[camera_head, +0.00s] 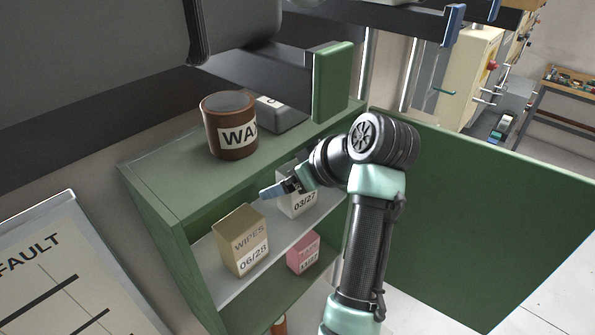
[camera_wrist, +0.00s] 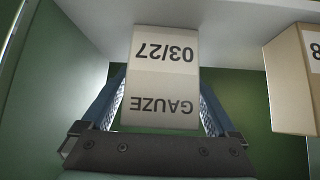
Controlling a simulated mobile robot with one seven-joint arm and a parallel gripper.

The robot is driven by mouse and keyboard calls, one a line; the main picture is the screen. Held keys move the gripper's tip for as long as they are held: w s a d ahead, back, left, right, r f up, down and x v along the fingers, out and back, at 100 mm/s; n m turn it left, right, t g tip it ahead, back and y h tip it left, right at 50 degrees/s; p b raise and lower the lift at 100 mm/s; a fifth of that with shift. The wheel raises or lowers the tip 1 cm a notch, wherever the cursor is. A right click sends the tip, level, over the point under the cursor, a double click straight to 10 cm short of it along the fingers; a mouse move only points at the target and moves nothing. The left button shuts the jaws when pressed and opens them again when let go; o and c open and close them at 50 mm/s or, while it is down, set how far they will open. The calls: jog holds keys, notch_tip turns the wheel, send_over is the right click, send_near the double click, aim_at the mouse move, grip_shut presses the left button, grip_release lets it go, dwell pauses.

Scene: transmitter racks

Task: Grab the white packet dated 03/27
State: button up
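The white packet dated 03/27 (camera_head: 299,206) stands on the shelf's middle board, partly hidden by my arm in the head view. In the wrist view the packet (camera_wrist: 162,85), marked GAUZE, shows upside down between my two blue fingers. My gripper (camera_head: 283,188) is at the packet's upper part, with one blue finger sticking out to its left. In the wrist view my gripper (camera_wrist: 163,85) looks open, with a finger on either side of the packet. Contact with its sides is not clear.
A tan WIPES box (camera_head: 241,240) dated 06/28 stands left of the packet. A pink box (camera_head: 303,253) sits on the board below. A brown tin (camera_head: 229,126) and a grey box (camera_head: 281,113) stand on the green cabinet's top (camera_head: 165,165). A green panel (camera_head: 470,220) lies to the right.

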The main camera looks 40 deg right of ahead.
jog(key=c, duration=1.1)
jog(key=shift+r+b, duration=0.15)
jog(key=shift+b, duration=0.65)
